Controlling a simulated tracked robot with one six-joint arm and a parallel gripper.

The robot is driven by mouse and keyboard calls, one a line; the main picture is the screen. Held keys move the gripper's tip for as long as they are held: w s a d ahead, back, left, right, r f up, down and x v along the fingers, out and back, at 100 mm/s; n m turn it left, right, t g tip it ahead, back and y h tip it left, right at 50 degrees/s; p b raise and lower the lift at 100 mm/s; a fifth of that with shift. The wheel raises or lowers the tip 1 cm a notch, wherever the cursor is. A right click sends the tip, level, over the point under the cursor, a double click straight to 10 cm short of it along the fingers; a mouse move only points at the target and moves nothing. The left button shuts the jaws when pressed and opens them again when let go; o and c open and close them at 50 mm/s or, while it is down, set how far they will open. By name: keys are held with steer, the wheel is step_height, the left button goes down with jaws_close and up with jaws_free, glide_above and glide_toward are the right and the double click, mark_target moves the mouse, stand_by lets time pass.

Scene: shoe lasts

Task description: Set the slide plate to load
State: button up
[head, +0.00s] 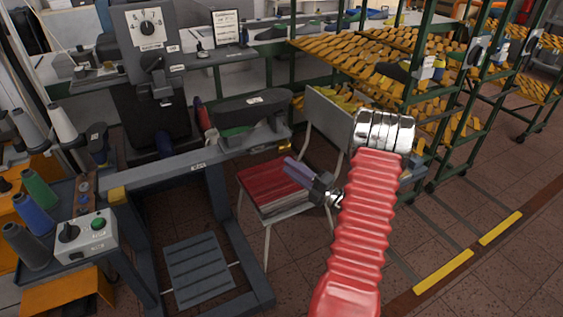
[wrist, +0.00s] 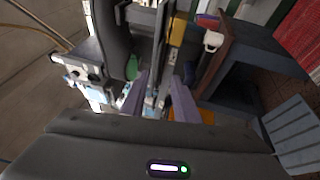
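My gripper (head: 290,164) has purple fingers and hangs in front of the machine's right end, above the chair. In the wrist view my gripper (wrist: 161,88) shows its two fingers apart, with nothing seen held between them. The machine has a long grey beam (head: 165,178) with a small label and yellow ends. A dark arm-like part (head: 250,106) with a white label lies above the beam's right end, with a green piece (head: 235,131) below it. I cannot tell for certain which part is the slide plate, and no load mark is readable.
A chair (head: 313,110) with a red stack (head: 272,186) stands beside the machine. A treadle (head: 198,270) is on the floor. Racks of yellow lasts (head: 365,62) stand right. A switch box (head: 87,236) and thread cones (head: 41,188) are at left. Floor at lower right is clear.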

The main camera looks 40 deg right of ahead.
steer(key=v, duration=0.3)
steer(key=shift+s+f, duration=0.1)
steer(key=shift+s, duration=0.2)
stand_by(0.4)
